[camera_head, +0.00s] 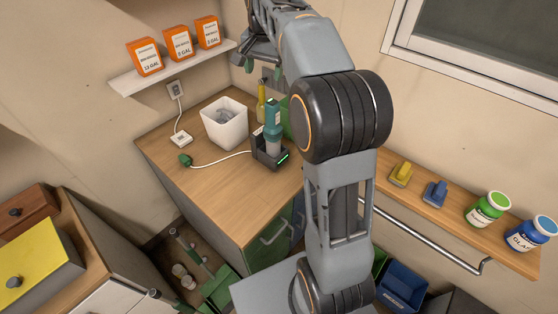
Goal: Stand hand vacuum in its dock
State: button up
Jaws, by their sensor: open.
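The hand vacuum (273,121), teal above and grey below, stands upright on the wooden counter. Its lower end sits in the black dock (268,157), which shows a small green light on its right side. My gripper (262,66) is open at the top of the view, above and behind the vacuum and apart from it. It appears empty. My arm covers the area to the right of the vacuum.
A white bin (226,128) stands left of the vacuum, with a yellow bottle (261,103) behind. A white cable (222,157) crosses the counter (225,195); the counter front is clear. A shelf (180,68) with orange boxes is above.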

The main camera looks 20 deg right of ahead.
jog(key=s+a+f+n+t, duration=0.1)
jog(key=s+a+f+n, duration=0.1)
jog(key=s, duration=0.6)
jog(key=s+a+f+n+t, duration=0.1)
jog(key=s+a+f+n, duration=0.1)
jog(key=s+f+n, duration=0.2)
jog(key=s+a+f+n+t, duration=0.1)
jog(key=s+f, duration=0.3)
jog(key=s, duration=0.7)
jog(key=shift+s+a+f+n+t, duration=0.25)
jog(key=shift+s+a+n+t, duration=0.1)
jog(key=shift+a+n, duration=0.5)
jog(key=shift+f, duration=0.1)
notch_tip(320, 180, down, 5)
jog(key=b, duration=0.4)
jog(key=shift+w+f, duration=0.1)
jog(key=shift+w, duration=0.05)
